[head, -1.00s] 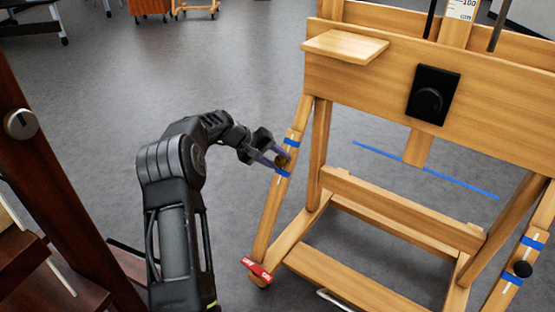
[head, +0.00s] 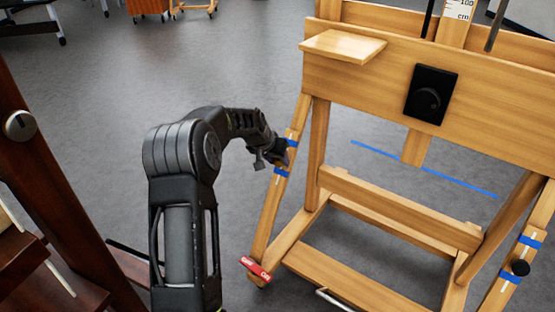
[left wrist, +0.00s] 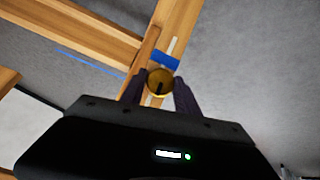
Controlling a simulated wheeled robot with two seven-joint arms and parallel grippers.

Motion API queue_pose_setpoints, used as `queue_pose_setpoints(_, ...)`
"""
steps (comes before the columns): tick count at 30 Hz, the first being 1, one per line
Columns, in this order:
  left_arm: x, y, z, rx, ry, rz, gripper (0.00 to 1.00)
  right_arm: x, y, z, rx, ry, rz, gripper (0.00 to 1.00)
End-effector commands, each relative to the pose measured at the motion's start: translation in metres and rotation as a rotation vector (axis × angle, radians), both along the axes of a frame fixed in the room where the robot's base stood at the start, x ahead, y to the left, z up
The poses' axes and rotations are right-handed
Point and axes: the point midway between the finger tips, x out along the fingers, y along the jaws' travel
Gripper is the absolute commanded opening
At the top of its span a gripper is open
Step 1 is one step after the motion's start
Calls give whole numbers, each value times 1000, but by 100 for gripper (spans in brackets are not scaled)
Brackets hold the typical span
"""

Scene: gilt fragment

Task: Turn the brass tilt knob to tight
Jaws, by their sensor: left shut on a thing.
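The brass tilt knob (left wrist: 160,81) sits on the slanted left leg of the wooden easel, with a dark line on its face. My left gripper (left wrist: 159,92) is shut on the knob, one finger on each side of it in the left wrist view. In the head view the left gripper (head: 276,154) is at the leg between two blue tape bands and hides the knob. A blue tape band (left wrist: 164,60) and a pale strip show just beyond the knob in the left wrist view. My right gripper is in neither view.
The easel (head: 400,205) fills the right side, with a black dial (head: 430,96) on its panel and a black knob (head: 521,268) on its right leg. A red tag (head: 256,268) is at the left foot. Dark wooden furniture (head: 60,190) stands at the left.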

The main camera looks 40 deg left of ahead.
Motion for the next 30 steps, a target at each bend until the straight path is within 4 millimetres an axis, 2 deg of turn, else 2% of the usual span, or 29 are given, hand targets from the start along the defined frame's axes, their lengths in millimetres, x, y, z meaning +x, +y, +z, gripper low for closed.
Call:
queue_pose_setpoints(18, -1, -1, -2, 53, 5, -30, 0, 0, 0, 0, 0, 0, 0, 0)
queue_pose_setpoints(19, -1, -1, -2, 53, 5, -30, 39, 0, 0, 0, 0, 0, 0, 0)
queue_pose_setpoints(26, -1, -1, -1, 53, 4, -29, 58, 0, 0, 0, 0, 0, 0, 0)
queue_pose_setpoints(30, 0, -1, -1, 53, 3, -29, 59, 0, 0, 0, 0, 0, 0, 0)
